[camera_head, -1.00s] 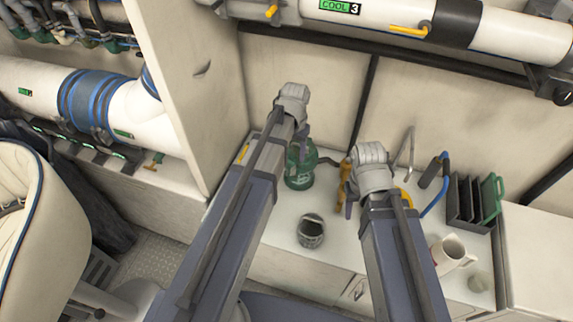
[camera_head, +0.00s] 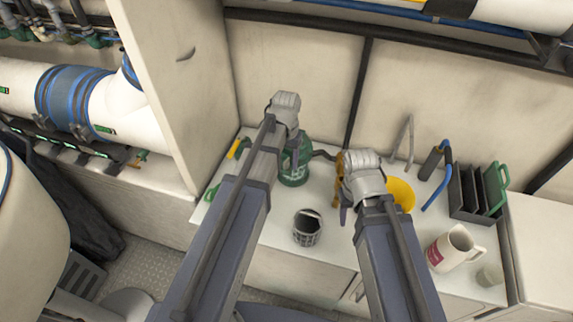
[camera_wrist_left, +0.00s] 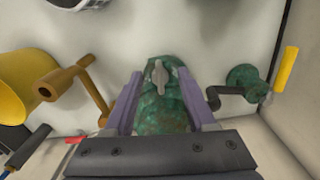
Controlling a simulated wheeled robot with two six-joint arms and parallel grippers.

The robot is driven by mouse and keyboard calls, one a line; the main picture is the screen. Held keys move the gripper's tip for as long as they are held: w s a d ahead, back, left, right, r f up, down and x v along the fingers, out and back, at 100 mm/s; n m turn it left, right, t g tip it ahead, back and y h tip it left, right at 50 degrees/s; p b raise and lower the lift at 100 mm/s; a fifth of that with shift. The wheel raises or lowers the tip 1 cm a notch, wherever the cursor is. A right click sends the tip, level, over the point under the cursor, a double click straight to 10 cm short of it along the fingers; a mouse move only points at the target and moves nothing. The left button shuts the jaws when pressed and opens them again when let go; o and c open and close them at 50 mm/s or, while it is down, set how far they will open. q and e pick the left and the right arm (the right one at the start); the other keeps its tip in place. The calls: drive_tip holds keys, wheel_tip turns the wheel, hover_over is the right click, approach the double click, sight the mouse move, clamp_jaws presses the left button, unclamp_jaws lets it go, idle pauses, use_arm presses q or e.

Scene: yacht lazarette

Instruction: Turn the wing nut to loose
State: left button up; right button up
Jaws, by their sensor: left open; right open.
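The wing nut (camera_wrist_left: 158,80) is a small grey-tan winged piece on top of a mottled green, corroded-looking body (camera_wrist_left: 160,115) in the left wrist view. In the head view the green body (camera_head: 294,170) stands on the white counter, partly hidden by my left arm, and the wing nut cannot be made out. My left gripper (camera_wrist_left: 160,76) is open, its two purple-grey fingers on either side of the wing nut, with gaps visible. I cannot tell its height above the nut. My right gripper (camera_head: 343,200) is open and empty, beside a brown-orange cranked piece (camera_head: 340,171).
A dark open can (camera_head: 307,229) stands in front of the green body. The wall (camera_head: 290,60) rises close behind. A second green fitting (camera_wrist_left: 247,82) is near the left gripper.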

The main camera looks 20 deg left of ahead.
use_arm(q)
drive_tip(key=shift+c, duration=0.2)
clamp_jaws()
idle(0.3)
